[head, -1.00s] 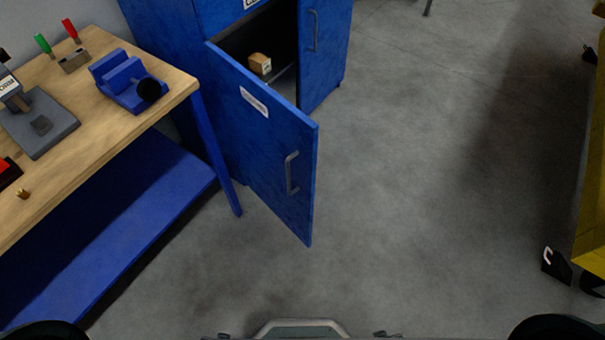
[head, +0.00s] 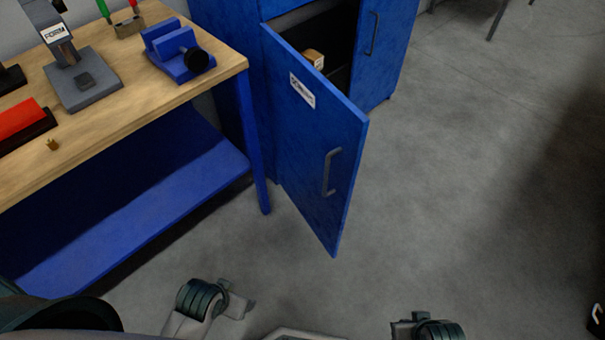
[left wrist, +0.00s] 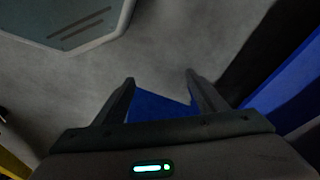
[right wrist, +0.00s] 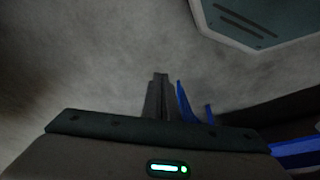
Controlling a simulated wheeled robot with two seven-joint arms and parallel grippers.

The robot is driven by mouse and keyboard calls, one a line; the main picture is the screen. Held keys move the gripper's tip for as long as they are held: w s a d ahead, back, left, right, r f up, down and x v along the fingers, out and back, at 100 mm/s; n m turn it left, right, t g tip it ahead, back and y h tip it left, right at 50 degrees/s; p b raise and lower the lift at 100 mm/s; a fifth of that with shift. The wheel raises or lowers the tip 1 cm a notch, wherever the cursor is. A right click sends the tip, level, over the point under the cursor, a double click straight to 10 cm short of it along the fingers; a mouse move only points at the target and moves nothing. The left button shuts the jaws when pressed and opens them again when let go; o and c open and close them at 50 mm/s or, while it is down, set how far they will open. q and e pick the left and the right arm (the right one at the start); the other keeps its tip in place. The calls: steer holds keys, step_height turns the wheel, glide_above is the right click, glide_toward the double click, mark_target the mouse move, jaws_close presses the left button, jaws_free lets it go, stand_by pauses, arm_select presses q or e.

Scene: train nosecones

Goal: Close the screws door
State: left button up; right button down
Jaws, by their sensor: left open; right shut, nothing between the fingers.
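The blue cabinet door (head: 312,140) with a white label stands wide open in the head view. Its hinge side is at the left and its free edge points toward me. The grey bar handle (head: 331,172) sits near the free edge. The label's text is too small to read. My left gripper (left wrist: 160,80) is open in the left wrist view; a blue surface shows beyond and between its fingers, and I cannot tell which part it is. My right gripper (right wrist: 159,77) is shut and empty over the floor.
The blue cabinet (head: 392,50) has a dark open compartment with a small tan box (head: 314,58) inside. A wooden workbench (head: 120,105) stands left of the door, holding a blue vise (head: 178,52) and tools. Grey floor (head: 460,190) is clear to the right.

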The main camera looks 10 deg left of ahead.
steer(key=w+a+r+n+t+h+b, duration=0.1)
steer(key=w+r+n+t, duration=0.2)
steer(key=w+r+t, duration=0.45)
steer(key=w+a+r+n+t+h+b, duration=0.15)
steer(key=w+r+n, duration=0.3)
steer(key=w, duration=0.55)
arm_select(q)
step_height(320, 180, down, 25)
steer(key=s, duration=0.2)
steer(key=shift+s, duration=0.4)
arm_select(e)
steer(key=w+a+r+n+t+y, duration=0.1)
steer(key=a+r+n+y, duration=0.1)
steer(key=a+n+y, duration=0.3)
steer(key=w+a+r+n+t+y, duration=0.1)
steer(key=a+r+n+t+y, duration=0.1)
steer(key=a+n+y, duration=0.4)
steer(key=a+n, duration=0.3)
steer(key=a, duration=0.3)
steer(key=shift+w+a, duration=0.2)
steer(key=shift+w, duration=0.1)
arm_select(q)
steer(key=shift+d+r+p, duration=0.1)
steer(key=shift+p, duration=0.2)
